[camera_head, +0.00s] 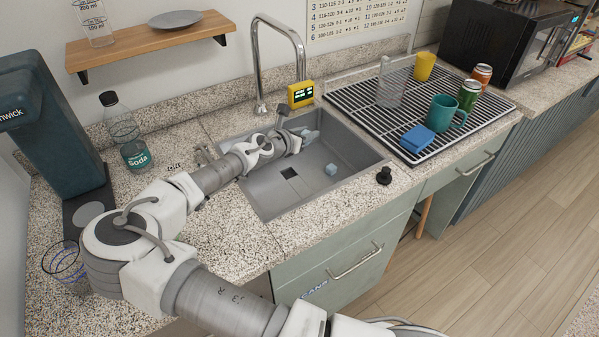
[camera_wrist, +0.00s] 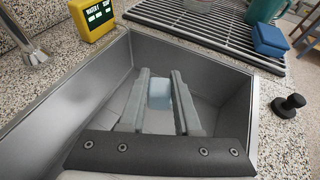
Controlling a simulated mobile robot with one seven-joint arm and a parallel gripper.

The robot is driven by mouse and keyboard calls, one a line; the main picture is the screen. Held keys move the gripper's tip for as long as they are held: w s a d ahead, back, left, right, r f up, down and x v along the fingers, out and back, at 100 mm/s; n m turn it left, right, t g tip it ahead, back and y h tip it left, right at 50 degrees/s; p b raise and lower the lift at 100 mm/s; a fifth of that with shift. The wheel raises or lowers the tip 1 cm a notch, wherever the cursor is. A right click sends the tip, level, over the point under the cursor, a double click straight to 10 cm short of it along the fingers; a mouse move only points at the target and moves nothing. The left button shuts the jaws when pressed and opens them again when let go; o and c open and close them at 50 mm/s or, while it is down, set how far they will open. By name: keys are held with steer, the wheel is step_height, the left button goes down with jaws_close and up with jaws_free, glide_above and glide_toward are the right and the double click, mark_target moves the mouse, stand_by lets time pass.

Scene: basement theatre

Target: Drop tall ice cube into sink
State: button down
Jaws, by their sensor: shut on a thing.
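My gripper (camera_head: 311,130) reaches over the grey sink (camera_head: 262,196), inside its rim near the back. In the wrist view, my gripper (camera_wrist: 158,90) has its two grey fingers on either side of a pale blue tall ice cube (camera_wrist: 158,96) and is shut on it. The sink walls (camera_wrist: 232,95) surround the fingers in that view. In that view, the held cube is hard to tell from the fingers.
A yellow timer (camera_head: 301,94) stands by the faucet (camera_head: 259,60) behind the sink. A black stopper (camera_head: 384,176) stands on the right rim. A drying rack (camera_head: 372,102) with a teal mug (camera_head: 443,113), a blue sponge (camera_head: 417,139) and cans is at right.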

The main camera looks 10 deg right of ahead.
steer(key=shift+f+b, duration=1.55)
steer(key=shift+f, duration=0.8)
steer(key=c, duration=0.5)
jaws_free()
steer(key=shift+c, duration=0.2)
steer(key=p+v, duration=0.1)
steer(key=v, duration=1.6)
steer(key=shift+a+r, duration=0.2)
